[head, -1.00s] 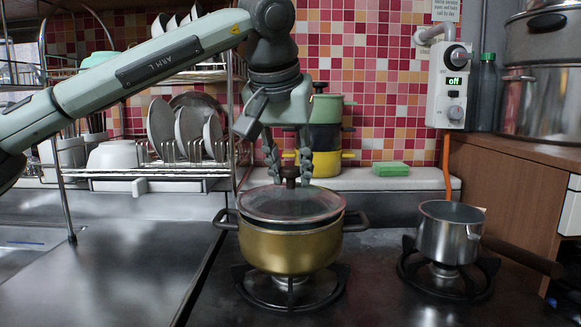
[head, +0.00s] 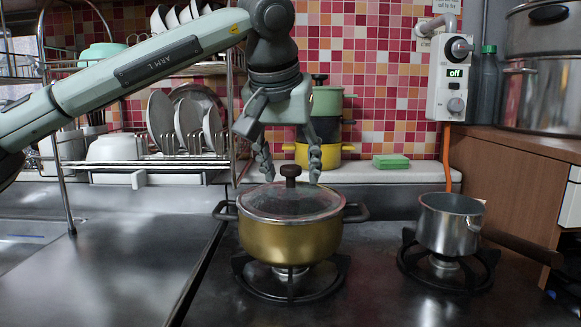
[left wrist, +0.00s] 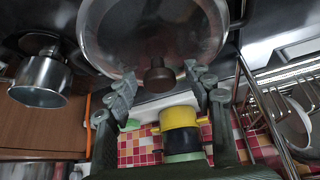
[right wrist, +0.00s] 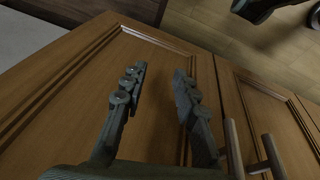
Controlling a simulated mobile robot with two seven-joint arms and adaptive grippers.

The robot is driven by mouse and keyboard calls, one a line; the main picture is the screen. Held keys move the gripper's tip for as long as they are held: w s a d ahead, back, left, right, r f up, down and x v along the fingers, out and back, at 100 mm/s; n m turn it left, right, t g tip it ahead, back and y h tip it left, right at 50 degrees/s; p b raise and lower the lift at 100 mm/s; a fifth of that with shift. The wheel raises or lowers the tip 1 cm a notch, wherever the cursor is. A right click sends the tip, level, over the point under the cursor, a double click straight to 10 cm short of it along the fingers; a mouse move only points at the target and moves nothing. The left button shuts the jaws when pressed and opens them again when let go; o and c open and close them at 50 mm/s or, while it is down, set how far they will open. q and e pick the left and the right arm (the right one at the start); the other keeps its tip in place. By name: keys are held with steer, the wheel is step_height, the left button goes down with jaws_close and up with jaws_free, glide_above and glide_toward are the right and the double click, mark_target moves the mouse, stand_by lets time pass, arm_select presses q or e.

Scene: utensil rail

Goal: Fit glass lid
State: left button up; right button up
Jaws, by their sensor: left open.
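The glass lid (head: 283,200) lies on the gold pot (head: 289,243), level by its look and with its rim along the pot's rim. Its dark knob (head: 291,173) stands up in the middle. The pot stands on the left burner. My left gripper (head: 291,175) is open above the lid, with one finger on each side of the knob and a gap to both. In the left wrist view the lid (left wrist: 150,35) and knob (left wrist: 159,76) show between and beyond the open fingers. My right gripper (right wrist: 155,85) is open and empty in front of a wooden cabinet door.
A small steel saucepan (head: 449,224) stands on the right burner. A dish rack (head: 150,170) with plates is at the left. Stacked coloured pots (head: 325,130) and a green sponge (head: 391,161) sit on the ledge behind. The steel counter at the left is clear.

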arm_select(q)
steer(key=v, duration=1.2)
